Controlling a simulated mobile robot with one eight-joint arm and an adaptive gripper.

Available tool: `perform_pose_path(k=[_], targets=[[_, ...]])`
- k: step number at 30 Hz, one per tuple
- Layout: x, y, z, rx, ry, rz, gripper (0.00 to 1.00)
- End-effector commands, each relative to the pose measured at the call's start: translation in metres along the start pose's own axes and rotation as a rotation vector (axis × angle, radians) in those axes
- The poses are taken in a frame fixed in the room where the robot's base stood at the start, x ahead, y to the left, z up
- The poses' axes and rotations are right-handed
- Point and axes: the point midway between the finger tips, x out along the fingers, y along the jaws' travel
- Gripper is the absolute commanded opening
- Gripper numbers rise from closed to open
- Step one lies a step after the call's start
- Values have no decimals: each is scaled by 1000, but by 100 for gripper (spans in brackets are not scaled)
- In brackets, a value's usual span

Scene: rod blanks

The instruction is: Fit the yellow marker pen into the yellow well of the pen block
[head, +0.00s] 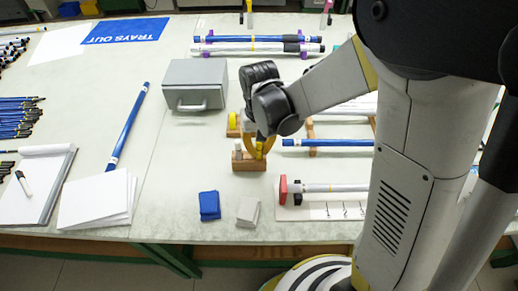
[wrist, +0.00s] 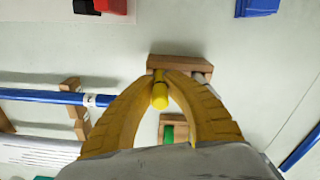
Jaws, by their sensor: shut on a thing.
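The yellow marker pen (wrist: 160,92) is between the yellow fingers of my gripper (wrist: 161,86), which are shut on it. In the wrist view the pen is seen nearly end-on, at the left part of a wooden block (wrist: 180,62). The same block (head: 249,164) shows in the head view right under my gripper (head: 262,148). A pale pen-like piece (wrist: 201,76) is at its other end, partly behind a finger. The yellow well is hidden, and I cannot tell whether the pen's lower end is inside it.
A second wooden block (wrist: 165,125) with a green part stands close behind. A blue rod on wooden supports (head: 330,143) lies to the right. A grey box (head: 196,84) is behind left. Blue (head: 209,205) and grey (head: 248,210) blocks sit nearer the front edge.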

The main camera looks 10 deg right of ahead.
Motion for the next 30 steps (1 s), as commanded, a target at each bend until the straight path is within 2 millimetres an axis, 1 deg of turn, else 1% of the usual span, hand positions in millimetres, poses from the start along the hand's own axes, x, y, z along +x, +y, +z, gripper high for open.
perform_pose_path(k=[2,3,5,14,17,20,27,30], targets=[[4,0,0,0,0,0,0],[4,0,0,0,0,0,13],[3,0,0,0,0,0,31],[2,0,0,0,0,0,31],[-4,0,0,0,0,0,31],[-21,0,0,0,0,0,31],[-77,0,0,0,0,0,31],[-96,0,0,0,0,0,31]])
